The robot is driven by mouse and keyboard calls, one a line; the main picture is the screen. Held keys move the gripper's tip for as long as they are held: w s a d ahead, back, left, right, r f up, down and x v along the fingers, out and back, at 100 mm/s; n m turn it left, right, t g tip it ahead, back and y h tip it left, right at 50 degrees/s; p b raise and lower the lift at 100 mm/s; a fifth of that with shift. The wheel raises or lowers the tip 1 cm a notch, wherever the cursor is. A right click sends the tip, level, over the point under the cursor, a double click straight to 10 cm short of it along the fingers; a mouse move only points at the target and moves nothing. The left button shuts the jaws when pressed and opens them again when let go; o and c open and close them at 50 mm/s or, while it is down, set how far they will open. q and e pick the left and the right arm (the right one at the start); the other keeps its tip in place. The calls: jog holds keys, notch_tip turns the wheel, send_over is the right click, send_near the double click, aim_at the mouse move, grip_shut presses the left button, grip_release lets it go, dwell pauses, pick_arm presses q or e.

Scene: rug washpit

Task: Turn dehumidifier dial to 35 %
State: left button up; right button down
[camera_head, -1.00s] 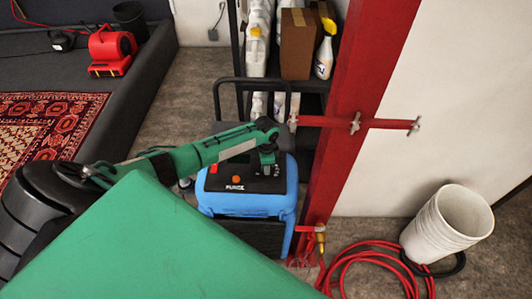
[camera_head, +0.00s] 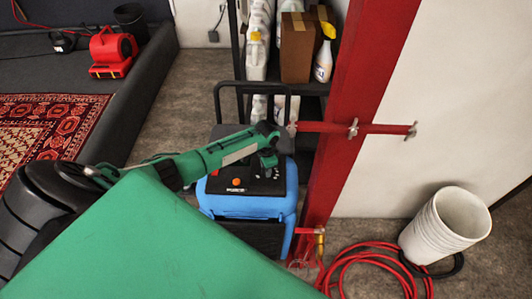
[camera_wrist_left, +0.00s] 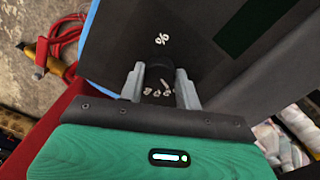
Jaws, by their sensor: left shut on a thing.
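The blue dehumidifier (camera_head: 245,206) stands on the floor at the middle of the head view, with a dark control panel on top and an orange button (camera_head: 236,181). My left gripper (camera_head: 268,168) reaches down onto the panel's right part. In the left wrist view the two grey fingers of the left gripper (camera_wrist_left: 159,72) are shut on a dark dial (camera_wrist_left: 157,76), one on each side. A white % mark and some white figures show on the panel around it. The dial's pointer and setting cannot be read. My right gripper is not in view.
A red post (camera_head: 350,110) with a red pipe rises just right of the dehumidifier. A shelf with bottles and a cardboard box (camera_head: 296,45) stands behind. A red hose (camera_head: 365,262) and white buckets (camera_head: 445,226) are at the right.

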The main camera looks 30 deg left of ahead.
pick_arm(q)
jog(key=o, duration=0.8)
jog(key=shift+o, duration=0.8)
notch_tip(320, 180, up, 14)
jog(key=b, duration=0.3)
